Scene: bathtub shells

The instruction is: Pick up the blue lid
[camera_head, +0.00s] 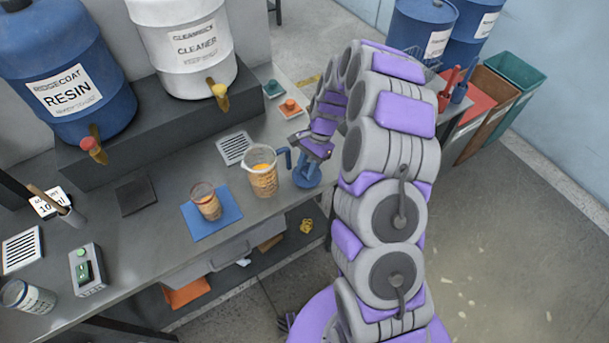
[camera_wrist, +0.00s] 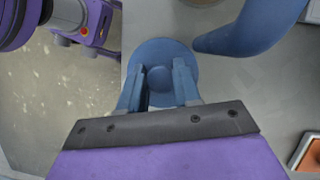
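The blue lid (camera_head: 309,184) is a round disc lying on the grey bench near its front edge, to the right of the measuring jug. In the wrist view the lid (camera_wrist: 162,50) lies below my gripper, with a round knob (camera_wrist: 158,79) at its middle. My gripper (camera_wrist: 157,78) points down over the lid, its two blue fingers on either side of the knob. The fingers look spread, with a visible gap on the left of the knob; contact on the right is unclear. In the head view my gripper (camera_head: 308,165) partly covers the lid.
The clear jug (camera_head: 262,178) with a blue handle (camera_wrist: 240,28) stands close beside the lid. A cup (camera_head: 206,202) stands on a blue mat (camera_head: 229,213) further left. Orange (camera_head: 291,108) and green (camera_head: 273,89) lids lie behind. Resin and cleaner drums stand on a raised shelf.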

